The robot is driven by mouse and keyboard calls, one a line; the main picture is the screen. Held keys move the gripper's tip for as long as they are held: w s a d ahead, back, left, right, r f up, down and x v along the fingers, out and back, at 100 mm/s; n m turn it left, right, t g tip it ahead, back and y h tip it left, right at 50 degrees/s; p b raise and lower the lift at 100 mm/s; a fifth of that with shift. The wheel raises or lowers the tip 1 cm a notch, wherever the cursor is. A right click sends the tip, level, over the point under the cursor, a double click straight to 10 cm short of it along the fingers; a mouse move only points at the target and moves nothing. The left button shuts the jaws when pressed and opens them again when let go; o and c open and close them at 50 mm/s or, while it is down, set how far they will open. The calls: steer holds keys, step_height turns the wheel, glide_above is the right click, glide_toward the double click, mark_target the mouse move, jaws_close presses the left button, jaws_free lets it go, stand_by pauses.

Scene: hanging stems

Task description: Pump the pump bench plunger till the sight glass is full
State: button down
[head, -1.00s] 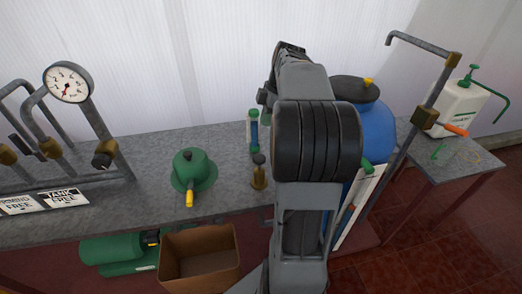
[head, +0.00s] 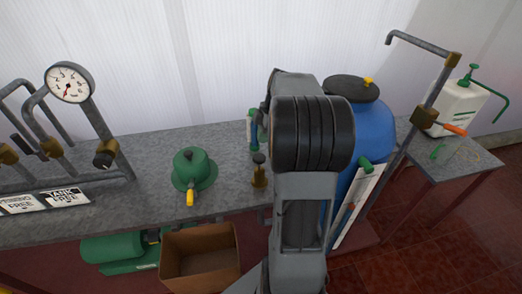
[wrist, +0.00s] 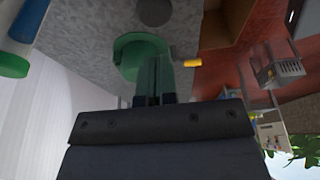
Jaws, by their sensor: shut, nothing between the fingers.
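The plunger is a dark round knob (head: 258,158) on a brass body at the bench's front edge, just left of my arm in the head view. A grey round knob, likely the same, is cut by the top edge of the wrist view (wrist: 155,12). The sight glass (head: 252,128), a tube with green ends, stands behind it, partly covered by my arm. In the wrist view, the sight glass (wrist: 27,22) shows blue, then a pale part beside a green cap; its exact level is unclear. My gripper (wrist: 155,98) is shut and empty, apart from the knob; my arm hides it in the head view.
A green dome with a yellow tip (head: 194,170) stands left of the plunger. A gauge with pipes (head: 69,83) is at the bench's left. A blue tank (head: 375,130) stands right of my arm. An open brown box (head: 200,255) is below the bench's front.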

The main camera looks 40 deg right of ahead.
mark_target(262, 157)
steer(key=x, duration=0.4)
steer(key=d+p+x, duration=0.1)
steer(key=x, duration=0.1)
steer(key=shift+s+f, duration=0.2)
steer(key=shift+f, duration=0.3)
step_height(262, 157, down, 4)
steer(key=b, duration=0.4)
steer(key=shift+a+f, duration=0.1)
steer(key=shift+f, duration=0.1)
steer(key=shift+s+r, duration=0.1)
step_height(262, 157, up, 5)
steer(key=p, duration=0.3)
steer(key=b+v, duration=0.1)
steer(key=v, duration=0.8)
steer(key=shift+r+b, duration=0.2)
steer(key=shift+b, duration=0.1)
stand_by(0.3)
